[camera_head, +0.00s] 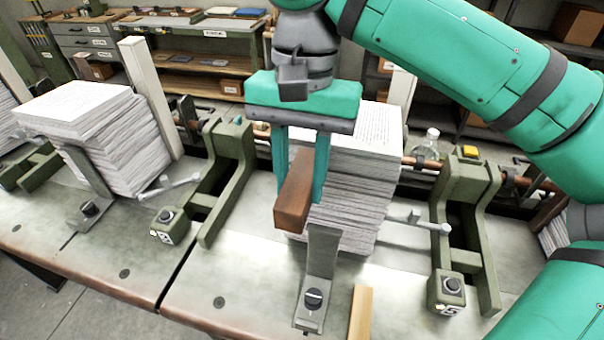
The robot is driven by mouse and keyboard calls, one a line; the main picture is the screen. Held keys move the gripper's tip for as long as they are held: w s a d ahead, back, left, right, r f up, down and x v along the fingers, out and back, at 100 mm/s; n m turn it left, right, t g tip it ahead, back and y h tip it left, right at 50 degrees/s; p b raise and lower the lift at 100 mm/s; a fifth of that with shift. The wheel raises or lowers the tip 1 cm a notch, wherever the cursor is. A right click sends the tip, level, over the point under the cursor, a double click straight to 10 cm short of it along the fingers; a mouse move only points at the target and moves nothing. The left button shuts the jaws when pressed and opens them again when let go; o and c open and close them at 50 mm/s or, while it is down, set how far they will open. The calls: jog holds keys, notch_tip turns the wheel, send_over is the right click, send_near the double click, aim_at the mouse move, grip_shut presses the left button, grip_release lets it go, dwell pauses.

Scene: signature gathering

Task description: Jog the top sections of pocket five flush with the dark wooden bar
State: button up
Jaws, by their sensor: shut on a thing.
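My gripper (300,186) hangs at the middle of the view with its two teal fingers pointing down. It is shut on the dark wooden bar (294,208), a reddish-brown block whose end face points toward the camera.
A grey metal stop (320,262) stands before the stack, with a pale wooden strip (360,312) to its right. Green brackets (228,180) (470,208) flank the pocket. Another paper stack (105,135) stands left. A clear bottle (428,145) is behind.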

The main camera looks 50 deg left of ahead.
aim_at(290, 204)
jog(key=shift+s+d+r, duration=0.25)
jog(key=shift+s+d, duration=0.15)
jog(key=shift+s, duration=0.3)
jog(key=shift+s+d+r, duration=0.3)
jog(key=shift+s+d, duration=0.15)
jog(key=shift+s, duration=0.2)
jog(key=shift+s+d+r, duration=0.25)
jog(key=shift+s+d, duration=0.15)
jog(key=shift+s, duration=0.3)
